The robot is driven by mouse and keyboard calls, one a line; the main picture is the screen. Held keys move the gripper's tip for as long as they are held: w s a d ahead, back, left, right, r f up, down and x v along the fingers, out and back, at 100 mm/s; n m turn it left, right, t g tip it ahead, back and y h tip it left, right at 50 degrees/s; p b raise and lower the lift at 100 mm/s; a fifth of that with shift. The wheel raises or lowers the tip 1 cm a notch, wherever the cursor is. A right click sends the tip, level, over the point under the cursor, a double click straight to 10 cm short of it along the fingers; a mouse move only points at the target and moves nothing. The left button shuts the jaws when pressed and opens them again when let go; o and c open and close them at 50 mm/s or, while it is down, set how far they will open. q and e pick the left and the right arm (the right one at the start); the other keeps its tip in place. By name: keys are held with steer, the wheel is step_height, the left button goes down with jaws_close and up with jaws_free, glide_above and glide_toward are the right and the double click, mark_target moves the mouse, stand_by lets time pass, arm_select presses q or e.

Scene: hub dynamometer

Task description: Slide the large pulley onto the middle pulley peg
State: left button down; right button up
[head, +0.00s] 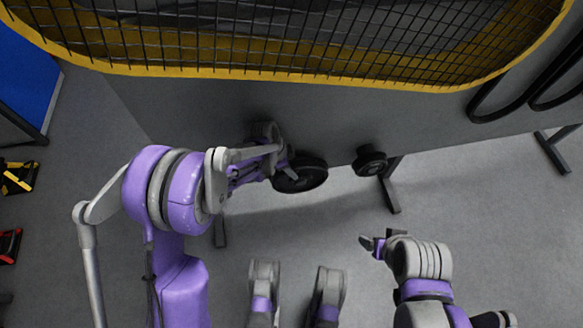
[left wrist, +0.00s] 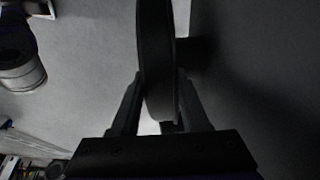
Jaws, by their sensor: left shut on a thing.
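The large pulley (head: 303,177) is a black disc, held upright in front of the grey panel in the head view. My left gripper (head: 285,168) is shut on its rim. In the left wrist view the pulley (left wrist: 156,60) stands edge-on between the two fingers (left wrist: 158,105). A dark stub (left wrist: 191,50) sticks out from the panel side beside the pulley; I cannot tell whether the pulley is around it or only near it. The middle peg is not clearly visible in the head view. My right gripper (head: 375,245) is low at the right, away from the panel.
A smaller black pulley (head: 369,160) sits on the panel to the right. Another dark round part (head: 264,132) is partly hidden behind my left arm. A yellow-framed mesh guard (head: 300,75) overhangs the panel. Black belts (head: 525,95) hang at the far right.

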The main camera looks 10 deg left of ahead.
arm_select(q)
steer(key=shift+w+a, duration=0.1)
steer(key=shift+w, duration=0.1)
jaws_free()
steer(key=shift+f, duration=0.1)
stand_by(0.4)
steer(key=shift+s, duration=0.1)
steer(key=shift+p+v, duration=2.2)
steer(key=shift+v, duration=1.65)
steer(key=s+d, duration=0.3)
steer(key=s, duration=0.6)
steer(key=shift+s, duration=0.25)
